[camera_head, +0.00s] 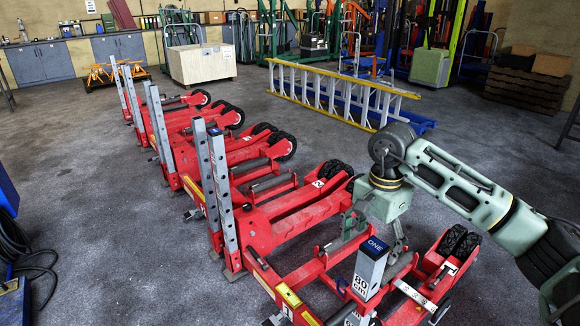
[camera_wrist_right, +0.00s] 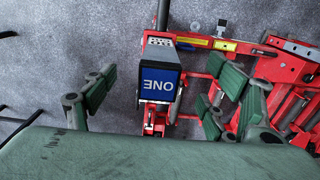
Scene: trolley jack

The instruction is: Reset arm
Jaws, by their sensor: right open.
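My right gripper (camera_head: 368,246) is open above and behind the nearest red trolley jack (camera_head: 405,312). In the right wrist view the spread green fingers (camera_wrist_right: 163,90) stand on either side of the blue cap (camera_wrist_right: 159,83), with a visible gap on each side. They do not appear to touch it. My left gripper is not in view.
More red trolley jacks (camera_head: 285,212) with upright grey posts stand in a row to the left. A yellow ladder (camera_head: 335,90) and a white crate (camera_head: 202,64) are behind. Black cables (camera_head: 28,245) lie at the left edge. Open floor (camera_head: 115,265) lies left of the jacks.

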